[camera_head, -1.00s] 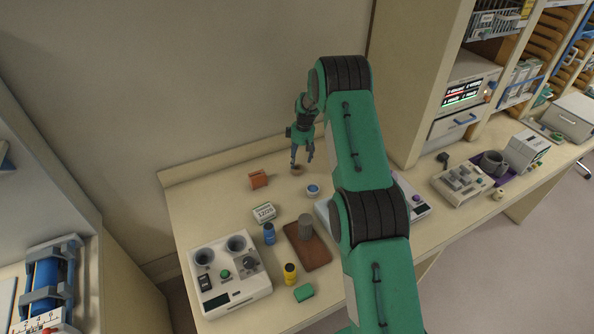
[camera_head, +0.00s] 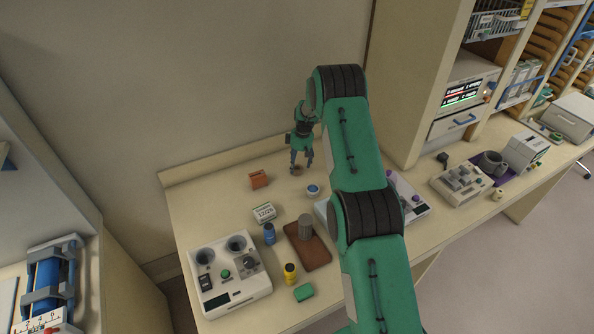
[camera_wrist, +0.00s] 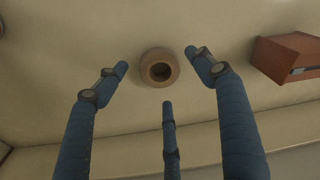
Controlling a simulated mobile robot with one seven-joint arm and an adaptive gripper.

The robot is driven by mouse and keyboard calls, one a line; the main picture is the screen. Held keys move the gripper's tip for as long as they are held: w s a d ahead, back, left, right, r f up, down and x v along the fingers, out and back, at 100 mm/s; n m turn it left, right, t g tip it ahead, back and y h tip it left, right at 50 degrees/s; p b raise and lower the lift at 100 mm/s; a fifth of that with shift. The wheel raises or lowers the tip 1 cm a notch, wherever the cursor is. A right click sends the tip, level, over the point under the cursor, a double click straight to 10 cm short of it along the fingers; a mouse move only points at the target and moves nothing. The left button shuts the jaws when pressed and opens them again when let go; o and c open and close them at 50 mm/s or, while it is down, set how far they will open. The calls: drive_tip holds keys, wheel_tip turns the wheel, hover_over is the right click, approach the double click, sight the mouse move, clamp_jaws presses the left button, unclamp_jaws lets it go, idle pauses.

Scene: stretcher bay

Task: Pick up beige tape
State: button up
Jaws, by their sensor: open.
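The beige tape (camera_wrist: 159,67) is a small round roll with a dark centre hole, lying flat on the counter in the wrist view. In the head view the tape (camera_head: 297,170) shows as a small brownish spot under my gripper, partly hidden by the fingers. My gripper (camera_head: 301,168) points down over it near the back wall. In the wrist view its blue fingers (camera_wrist: 161,84) are spread apart, with the tape between and just beyond the tips. They hold nothing. I cannot tell how high the tips are above the counter.
An orange-brown block (camera_head: 259,179) stands left of the tape, and a white-and-blue round item (camera_head: 313,191) is in front. A label display (camera_head: 264,212), blue bottle (camera_head: 269,233) and brown tray (camera_head: 318,257) lie nearer. The back wall is close behind.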

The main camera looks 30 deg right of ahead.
drive_tip(key=shift+w+a+f, duration=0.1)
drive_tip(key=shift+w+f, duration=0.05)
drive_tip(key=shift+f, duration=1.3)
drive_tip(key=c, duration=1)
